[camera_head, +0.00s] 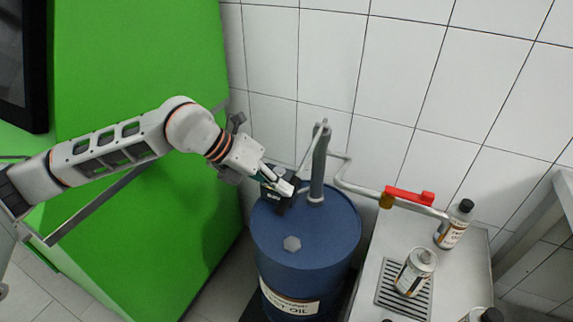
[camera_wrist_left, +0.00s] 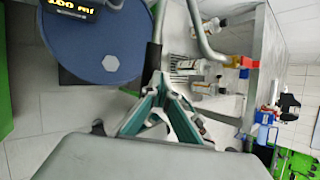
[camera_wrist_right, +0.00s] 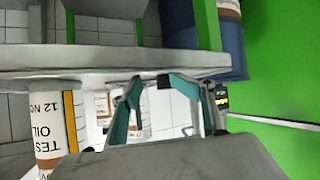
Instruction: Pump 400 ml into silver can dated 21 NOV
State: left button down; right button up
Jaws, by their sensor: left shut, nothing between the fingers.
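The blue drum (camera_head: 300,262) carries a grey pump column (camera_head: 318,165) with a thin lever (camera_head: 306,152). My left gripper (camera_head: 287,190) is shut and empty beside the lever's lower end; contact cannot be told. In the left wrist view its fingertips (camera_wrist_left: 162,76) meet. A display (camera_wrist_left: 72,10) on the drum shows yellow digits, seemingly zero. A silver can (camera_head: 415,271) stands on the drain grate; its date is unreadable. My right gripper (camera_wrist_right: 152,82) shows only in its wrist view, open and empty. A can (camera_wrist_right: 48,130) there reads "TEST OIL 12 NO", upside down.
The outlet pipe (camera_head: 360,188) with a red valve handle (camera_head: 408,195) reaches over the metal bench (camera_head: 372,262). A black-capped container (camera_head: 453,226) stands at the bench's back, and another (camera_head: 484,315) at the front. A green cabinet (camera_head: 150,220) stands left of the drum.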

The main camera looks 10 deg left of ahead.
pick_arm(q)
jog(key=shift+w+r+p, duration=0.2)
jog(key=shift+r+p, duration=0.35)
jog(key=shift+r, duration=0.5)
pick_arm(e)
jog(key=shift+s+d+f, duration=0.1)
jog(key=shift+s+d, duration=0.05)
pick_arm(q)
jog(key=shift+w+d+r+p, duration=0.15)
jog(key=shift+r+p, duration=0.4)
jog(key=shift+r, duration=0.35)
jog(key=shift+w+r+p, duration=0.1)
jog(key=shift+r+p, duration=0.4)
jog(key=shift+r, duration=0.4)
pick_arm(e)
jog(key=shift+s+d+r+g, duration=0.15)
jog(key=shift+d+r+g, duration=0.15)
jog(key=shift+d+r, duration=0.2)
jog(key=shift+s+r+p, duration=0.25)
jog(key=shift+p, duration=0.4)
jog(key=shift+r+p, duration=0.35)
pick_arm(q)
jog(key=r, duration=0.4)
jog(key=shift+w, duration=0.25)
pick_arm(e)
jog(key=shift+w+r, duration=0.15)
jog(key=shift+r, duration=0.2)
jog(key=shift+w+r, duration=0.1)
jog(key=shift+r, duration=0.05)
